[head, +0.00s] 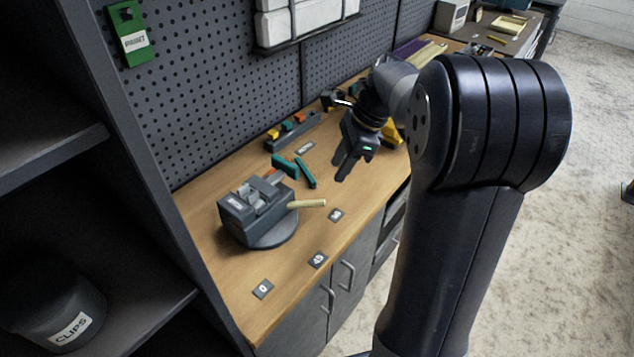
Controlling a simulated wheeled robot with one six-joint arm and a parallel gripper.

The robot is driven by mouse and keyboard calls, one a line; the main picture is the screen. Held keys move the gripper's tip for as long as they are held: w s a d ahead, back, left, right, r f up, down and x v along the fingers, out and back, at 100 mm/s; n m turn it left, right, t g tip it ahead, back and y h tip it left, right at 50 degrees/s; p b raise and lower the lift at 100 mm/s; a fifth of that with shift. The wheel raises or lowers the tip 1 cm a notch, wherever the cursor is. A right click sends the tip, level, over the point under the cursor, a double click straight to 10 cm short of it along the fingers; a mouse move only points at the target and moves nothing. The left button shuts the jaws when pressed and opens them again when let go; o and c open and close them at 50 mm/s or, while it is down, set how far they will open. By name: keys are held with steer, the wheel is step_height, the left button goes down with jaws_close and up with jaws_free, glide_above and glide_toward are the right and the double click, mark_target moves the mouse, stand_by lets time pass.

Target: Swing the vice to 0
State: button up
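The grey vice (240,212) sits on a round dark swivel base (275,238) on the wooden bench. Its cream handle (309,203) sticks out to the right, toward a tag that seems to read 90 (336,215). A tag marked 0 (263,289) lies near the bench's front left, and a tag that looks like 45 (318,260) lies between them. My gripper (341,168) is above the bench, behind and to the right of the handle, apart from it. Its two fingers look parted and empty, pointing down and left.
Green pieces (305,172) lie on the bench behind the vice, and a tray of coloured parts (293,130) stands near the pegboard (200,90). A dark shelf unit (125,150) with a CLIPS bin (55,305) bounds the left. The bench front around the tags is clear.

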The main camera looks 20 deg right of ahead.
mark_target(320, 200)
steer(key=x, duration=1)
steer(key=shift+s, duration=0.2)
steer(key=shift+c, duration=0.4)
jaws_close()
